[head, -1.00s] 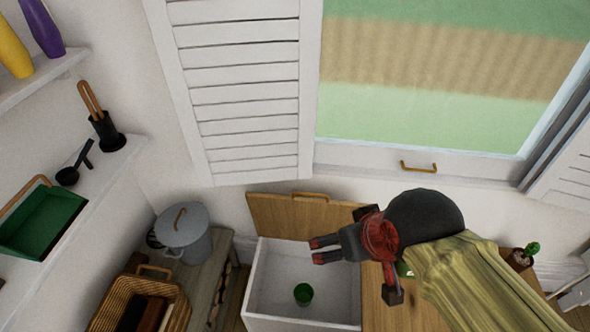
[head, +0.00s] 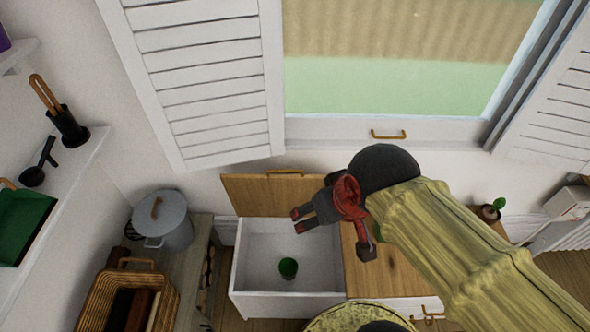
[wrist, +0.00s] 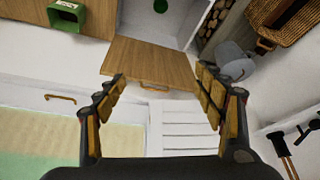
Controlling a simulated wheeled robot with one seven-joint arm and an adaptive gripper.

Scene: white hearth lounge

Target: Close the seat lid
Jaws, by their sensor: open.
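The wooden seat lid (head: 262,195) stands raised at the back of the white seat box (head: 240,292), against the wall, with a handle (head: 286,172) on its top edge. The open box holds a green cup (head: 288,267). My gripper (head: 297,220) is open and empty, above the box's right side and in front of the lid, at its right end. In the wrist view the lid (wrist: 150,66) lies beyond and between the open fingers (wrist: 163,88), with its handle (wrist: 154,87) facing me. I see no contact with the lid.
A wooden seat top (head: 375,265) adjoins the box on the right. A grey pot (head: 163,220) and a wicker basket (head: 88,295) stand on a bench at left. The window sill and its handle (head: 388,134) are above. A small plant (head: 493,209) is at right.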

